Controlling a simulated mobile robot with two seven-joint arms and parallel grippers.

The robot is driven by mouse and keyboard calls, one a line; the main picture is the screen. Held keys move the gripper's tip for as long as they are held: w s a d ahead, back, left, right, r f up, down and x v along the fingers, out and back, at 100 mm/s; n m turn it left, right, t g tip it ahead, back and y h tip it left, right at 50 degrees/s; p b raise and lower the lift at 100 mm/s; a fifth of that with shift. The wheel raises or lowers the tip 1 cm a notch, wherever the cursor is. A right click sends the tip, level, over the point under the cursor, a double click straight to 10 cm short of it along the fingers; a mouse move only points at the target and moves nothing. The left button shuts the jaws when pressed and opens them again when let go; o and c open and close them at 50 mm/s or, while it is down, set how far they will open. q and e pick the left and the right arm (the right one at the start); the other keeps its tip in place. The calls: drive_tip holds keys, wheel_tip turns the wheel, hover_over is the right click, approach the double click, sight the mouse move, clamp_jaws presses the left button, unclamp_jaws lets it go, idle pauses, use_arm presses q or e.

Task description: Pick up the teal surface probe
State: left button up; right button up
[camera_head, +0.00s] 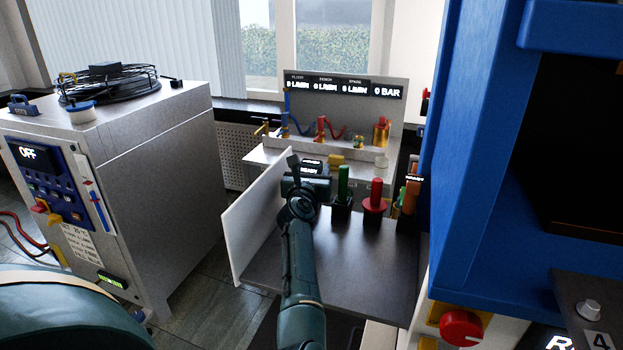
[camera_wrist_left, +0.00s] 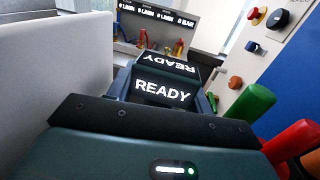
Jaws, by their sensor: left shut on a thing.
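My left gripper (camera_head: 303,184) is over the dark bench top (camera_head: 372,262), at the left end of a row of coloured handles. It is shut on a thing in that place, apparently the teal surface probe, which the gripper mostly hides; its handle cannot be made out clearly. In the left wrist view the gripper (camera_wrist_left: 160,88) faces a dark block with a lit READY display (camera_wrist_left: 162,92). Whether the probe is seated or lifted cannot be told. My right gripper is not in view.
Green (camera_head: 343,183), red (camera_head: 375,193) and orange (camera_head: 411,196) handles stand upright close to the right of my gripper. A white panel (camera_head: 258,218) bounds the left side. A blue press frame (camera_head: 480,150) stands at the right. A gauge panel (camera_head: 345,107) is behind.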

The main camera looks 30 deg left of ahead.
use_arm(q)
drive_tip(key=shift+c, duration=0.2)
wheel_tip(320, 180, up, 18)
drive_tip(key=p, duration=0.2)
drive_tip(key=shift+p, duration=0.35)
idle(0.9)
